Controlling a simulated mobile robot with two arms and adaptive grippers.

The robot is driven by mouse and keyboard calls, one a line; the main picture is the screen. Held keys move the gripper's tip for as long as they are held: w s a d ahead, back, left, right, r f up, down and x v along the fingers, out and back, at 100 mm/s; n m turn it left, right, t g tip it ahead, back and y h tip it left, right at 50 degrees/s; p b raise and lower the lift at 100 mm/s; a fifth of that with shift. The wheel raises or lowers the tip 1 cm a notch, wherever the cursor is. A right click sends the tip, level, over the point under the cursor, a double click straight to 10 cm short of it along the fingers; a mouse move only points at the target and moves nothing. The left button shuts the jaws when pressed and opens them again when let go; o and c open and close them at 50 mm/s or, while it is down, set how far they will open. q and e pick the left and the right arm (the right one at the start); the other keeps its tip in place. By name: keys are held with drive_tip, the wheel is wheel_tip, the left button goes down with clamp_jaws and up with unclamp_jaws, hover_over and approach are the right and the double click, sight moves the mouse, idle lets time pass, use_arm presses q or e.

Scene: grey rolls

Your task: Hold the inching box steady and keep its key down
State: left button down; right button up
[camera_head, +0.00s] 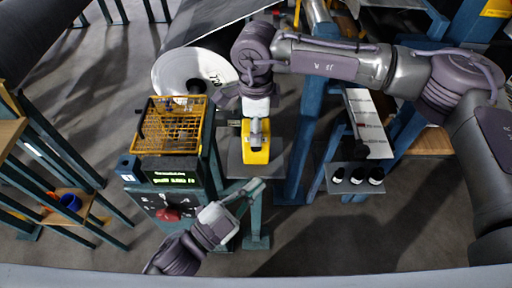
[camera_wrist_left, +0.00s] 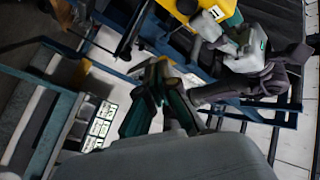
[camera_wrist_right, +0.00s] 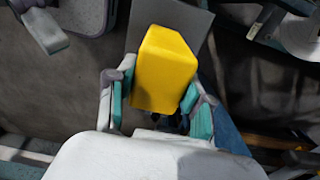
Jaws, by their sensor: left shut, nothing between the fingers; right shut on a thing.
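The yellow inching box (camera_head: 256,155) is on a grey plate (camera_head: 236,170) in the middle of the head view. My right gripper (camera_head: 256,132) comes down on it from above. In the right wrist view the yellow box (camera_wrist_right: 165,70) sits between the two fingers, and my right gripper (camera_wrist_right: 153,95) is shut on it. In the left wrist view part of the box (camera_wrist_left: 220,8) shows at the top. I cannot make out its key. My left gripper (camera_head: 254,187) is shut and empty, below the plate; its closed fingers also show in the left wrist view (camera_wrist_left: 160,85).
Three dark round items (camera_head: 356,176) sit on a shelf at right.

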sight(264, 146)
use_arm(q)
drive_tip(key=w, duration=0.6)
drive_tip(key=shift+w, duration=0.2)
idle(1.3)
drive_tip(key=shift+w, duration=0.3)
drive_tip(key=shift+w, duration=0.55)
idle(5.0)
